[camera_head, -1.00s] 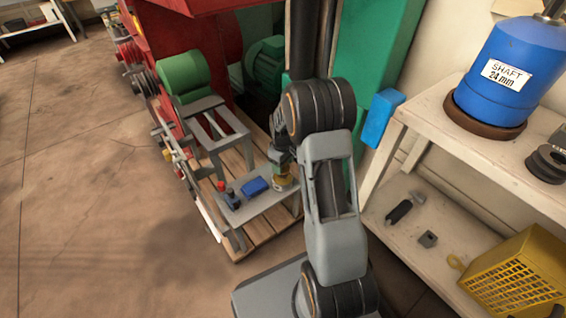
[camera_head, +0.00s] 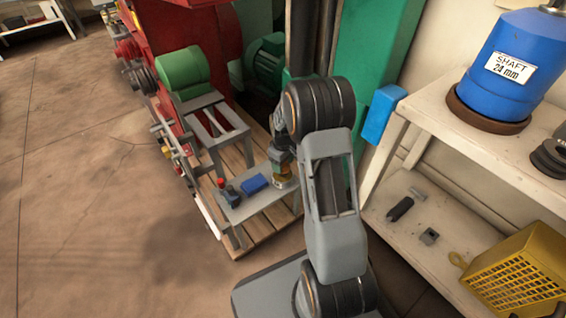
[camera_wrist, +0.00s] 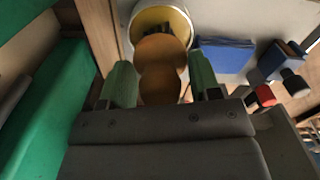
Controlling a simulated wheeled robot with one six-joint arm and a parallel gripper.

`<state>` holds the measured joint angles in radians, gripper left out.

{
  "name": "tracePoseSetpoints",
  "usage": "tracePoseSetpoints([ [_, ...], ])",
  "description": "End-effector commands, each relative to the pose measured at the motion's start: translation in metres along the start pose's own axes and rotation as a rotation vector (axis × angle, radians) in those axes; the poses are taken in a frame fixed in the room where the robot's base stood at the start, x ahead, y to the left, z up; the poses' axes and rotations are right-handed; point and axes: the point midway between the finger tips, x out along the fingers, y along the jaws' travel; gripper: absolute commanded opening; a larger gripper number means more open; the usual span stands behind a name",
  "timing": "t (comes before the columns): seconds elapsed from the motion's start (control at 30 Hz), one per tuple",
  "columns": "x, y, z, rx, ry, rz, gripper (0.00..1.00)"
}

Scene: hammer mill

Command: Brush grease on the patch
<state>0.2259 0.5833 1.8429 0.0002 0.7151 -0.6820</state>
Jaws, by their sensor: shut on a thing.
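My gripper (camera_wrist: 161,82) has green fingers and is shut on an orange-brown wooden brush handle (camera_wrist: 160,62). The handle points into a round tin (camera_wrist: 178,15) with a pale yellow rim; dark bristle-like shapes show inside, but I cannot tell whether they touch grease. In the head view the tin (camera_head: 284,183) stands on a small grey stand (camera_head: 262,205), with my gripper (camera_head: 282,165) right above it. I cannot pick out the patch in either view.
A blue block (camera_head: 254,183) and a dark item with a red top (camera_head: 227,188) sit left of the tin. A grey frame (camera_head: 218,125) and green roller (camera_head: 184,67) stand behind. A shelf with a blue container (camera_head: 497,80) and yellow crate (camera_head: 522,275) is at right.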

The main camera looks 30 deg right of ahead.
Motion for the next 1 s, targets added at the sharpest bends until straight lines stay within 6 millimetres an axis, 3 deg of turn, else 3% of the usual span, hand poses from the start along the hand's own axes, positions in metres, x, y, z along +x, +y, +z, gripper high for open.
tracePoseSetpoints([
  [1.0,0.0094,0.0001,0.0,0.0,0.0,0.0,0.38],
])
